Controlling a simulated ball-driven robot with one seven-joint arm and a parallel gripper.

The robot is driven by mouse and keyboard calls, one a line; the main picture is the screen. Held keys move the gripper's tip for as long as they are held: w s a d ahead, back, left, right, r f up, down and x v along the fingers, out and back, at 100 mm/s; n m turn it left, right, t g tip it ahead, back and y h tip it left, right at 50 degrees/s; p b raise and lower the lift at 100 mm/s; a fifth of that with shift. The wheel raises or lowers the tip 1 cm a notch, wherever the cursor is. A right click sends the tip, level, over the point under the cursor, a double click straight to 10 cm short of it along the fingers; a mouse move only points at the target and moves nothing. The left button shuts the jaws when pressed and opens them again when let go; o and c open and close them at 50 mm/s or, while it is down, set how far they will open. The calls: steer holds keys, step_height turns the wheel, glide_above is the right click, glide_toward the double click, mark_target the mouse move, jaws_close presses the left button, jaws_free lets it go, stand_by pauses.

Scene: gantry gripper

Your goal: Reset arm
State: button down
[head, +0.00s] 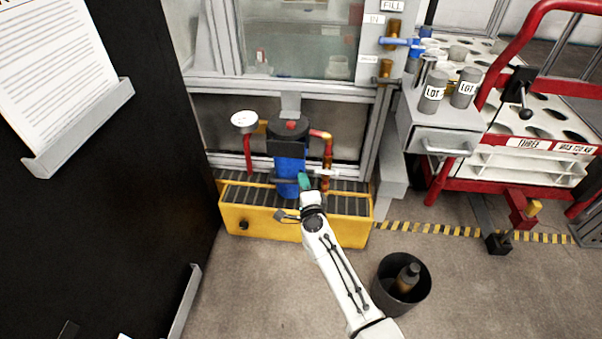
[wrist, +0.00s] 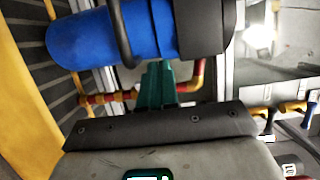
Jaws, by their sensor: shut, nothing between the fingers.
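My white arm reaches forward from the bottom of the head view. My gripper (head: 304,181) is at its far end, with green fingers in front of the blue filter housing (head: 289,172). In the wrist view the green fingers (wrist: 158,85) are together with nothing between them. The blue housing (wrist: 100,38) lies just beyond the fingertips there; I cannot tell whether they touch it. A dark bracket or handle crosses the housing near the fingers.
The housing stands over a yellow grated spill tray (head: 290,228), with red pipes and a gauge (head: 244,122) beside it. A black bin (head: 401,284) with a bottle stands on the floor at right. A red cart (head: 540,120) is at upper right. A black panel (head: 90,190) fills the left.

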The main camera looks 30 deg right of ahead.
steer(key=p+v, duration=0.2)
steer(key=v, duration=0.6)
steer(key=shift+a+p, duration=0.2)
steer(key=shift+p, duration=0.2)
steer(key=shift+s+r, duration=0.1)
steer(key=shift+r, duration=0.1)
steer(key=s+a+f+n+g+y, duration=0.1)
steer(key=s+a+n+g+y, duration=0.35)
steer(key=s+n, duration=0.35)
steer(key=s+a+n+g+y, duration=0.35)
steer(key=s+n+y, duration=0.25)
steer(key=n, duration=0.4)
steer(key=s+d+r+n+g+h, duration=0.15)
steer(key=s+d+g, duration=0.25)
steer(key=s, duration=0.7)
steer(key=s+d+n+g+h, duration=0.2)
steer(key=s+d+g+h, duration=0.15)
steer(key=s, duration=0.85)
step_height(320, 180, up, 30)
steer(key=p, duration=3)
steer(key=shift+g, duration=0.35)
steer(key=shift+s+r, duration=0.15)
